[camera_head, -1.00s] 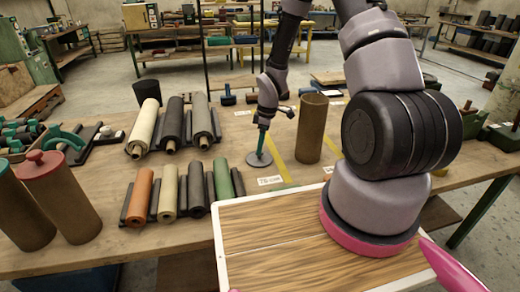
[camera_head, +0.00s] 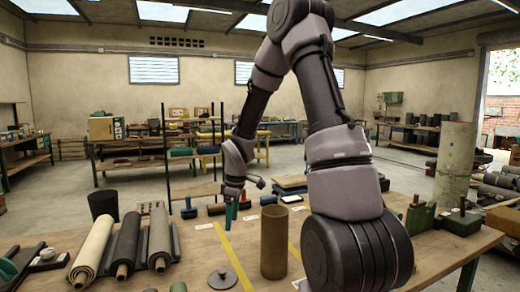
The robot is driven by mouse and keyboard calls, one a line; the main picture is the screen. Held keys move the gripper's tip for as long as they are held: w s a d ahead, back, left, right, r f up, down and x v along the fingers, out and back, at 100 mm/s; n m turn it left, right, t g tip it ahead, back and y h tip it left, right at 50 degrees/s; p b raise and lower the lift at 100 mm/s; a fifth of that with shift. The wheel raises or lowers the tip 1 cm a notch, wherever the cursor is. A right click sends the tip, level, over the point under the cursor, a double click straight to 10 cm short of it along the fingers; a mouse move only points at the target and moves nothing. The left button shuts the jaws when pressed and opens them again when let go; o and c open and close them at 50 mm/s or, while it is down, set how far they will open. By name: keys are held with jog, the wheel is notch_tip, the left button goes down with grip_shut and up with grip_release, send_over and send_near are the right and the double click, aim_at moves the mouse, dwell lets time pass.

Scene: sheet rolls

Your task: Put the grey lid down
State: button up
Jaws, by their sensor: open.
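The grey lid (camera_head: 222,280) is a flat disc with a small knob, lying on the wooden table near the bottom edge of the head view. It sits left of an upright brown open tube (camera_head: 274,243) and is apart from it. My gripper (camera_head: 229,222) hangs pointing down, further up in the picture than the lid, with clear space between its tips and the knob. It is open, with nothing seen in it. The exact gap between the fingers is too small to make out.
Several dark and pale sheet rolls (camera_head: 127,246) lie left of the lid. A black bin (camera_head: 103,205) stands behind them. Yellow strips (camera_head: 234,258) mark the table beside the tube. Blue and dark hand tools (camera_head: 189,209) stand behind the gripper. My arm covers the table's right middle.

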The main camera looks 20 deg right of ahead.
jog(key=s+d+r+m+t, duration=0.1)
jog(key=s+r+m, duration=0.3)
jog(key=r, duration=0.5)
jog(key=s+d+r+m+t, duration=0.2)
jog(key=s+r+m, duration=0.2)
jog(key=r, duration=0.6)
jog(key=s+a+r+m+t+y, duration=0.1)
jog(key=s+r+m+t, duration=0.1)
jog(key=s+r+m, duration=0.5)
jog(key=s+r, duration=0.2)
jog(key=s, duration=0.4)
jog(key=shift+r+t, duration=0.2)
jog(key=shift+t, duration=0.1)
